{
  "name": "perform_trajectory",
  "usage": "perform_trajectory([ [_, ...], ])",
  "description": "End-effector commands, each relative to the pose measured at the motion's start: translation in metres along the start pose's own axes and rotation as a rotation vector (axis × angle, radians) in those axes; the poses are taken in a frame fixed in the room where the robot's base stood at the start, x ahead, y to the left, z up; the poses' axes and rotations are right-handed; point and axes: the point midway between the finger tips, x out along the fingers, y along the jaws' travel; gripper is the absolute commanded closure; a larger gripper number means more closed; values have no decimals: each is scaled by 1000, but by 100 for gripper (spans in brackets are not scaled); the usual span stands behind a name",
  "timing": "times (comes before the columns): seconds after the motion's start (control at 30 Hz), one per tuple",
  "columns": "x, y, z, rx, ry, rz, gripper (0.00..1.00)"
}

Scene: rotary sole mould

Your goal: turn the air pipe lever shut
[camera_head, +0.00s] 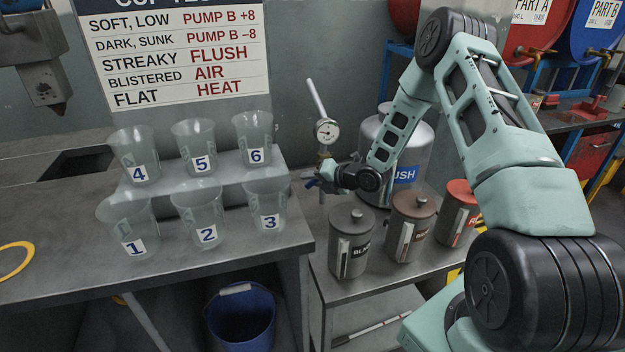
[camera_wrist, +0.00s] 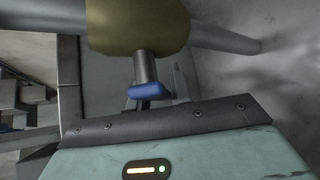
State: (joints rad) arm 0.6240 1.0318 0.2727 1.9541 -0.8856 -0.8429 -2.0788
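The air pipe (camera_head: 317,98) runs up at a slant behind the side table, with a round white gauge (camera_head: 326,131) on it. In the wrist view its brass valve body (camera_wrist: 138,24) is at the top, with a grey stem (camera_wrist: 145,66) leading to the blue lever (camera_wrist: 149,90). In the head view a bit of blue (camera_head: 311,183) shows beside my gripper (camera_head: 327,178). My gripper is at the valve, below the gauge. In the wrist view its dark front edge overlaps the lever's far part. The fingers are hidden, so contact with the lever is unclear.
Lidded canisters, grey (camera_head: 351,245), brown (camera_head: 410,228) and red (camera_head: 457,212), stand close in front of my gripper. A silver flush tank (camera_head: 409,150) is behind my forearm. Numbered cups, such as cup 3 (camera_head: 268,207), stand on the left bench.

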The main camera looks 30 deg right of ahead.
Motion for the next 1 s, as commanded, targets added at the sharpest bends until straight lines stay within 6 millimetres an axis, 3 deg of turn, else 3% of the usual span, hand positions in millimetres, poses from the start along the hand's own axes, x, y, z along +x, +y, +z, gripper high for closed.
perform_trajectory([
  [0.03,0,0,0,0,0,0,93],
  [0.07,0,0,0,0,0,0,100],
  [0.3,1,-1,0,23,-4,25,100],
  [0.7,-2,16,2,256,-4,257,100],
  [1.0,-4,21,4,282,-1,281,100],
])
